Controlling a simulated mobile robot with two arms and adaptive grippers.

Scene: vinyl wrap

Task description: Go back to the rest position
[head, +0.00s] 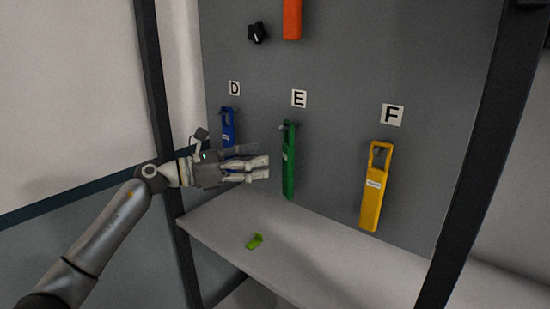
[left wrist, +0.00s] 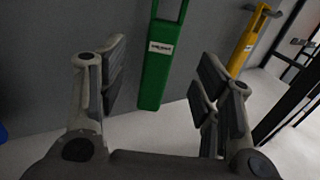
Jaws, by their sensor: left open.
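My left gripper (head: 262,161) reaches in from the left in the head view, in front of the grey panel and above the shelf. Its fingers are apart and empty in the left wrist view (left wrist: 155,85). The green holder (head: 289,165) hangs under the label E, just right of the fingertips in the head view. In the left wrist view the green holder (left wrist: 158,65) shows beyond and between the fingers, with no contact visible. The blue holder (head: 227,125) under D is partly hidden behind my gripper. My right gripper is not in view.
A yellow holder (head: 376,190) hangs under F. A small green piece (head: 254,241) lies on the light shelf (head: 300,262). A black knob (head: 257,33) and an orange thing (head: 292,18) are higher on the panel. Dark posts (head: 160,100) frame both sides.

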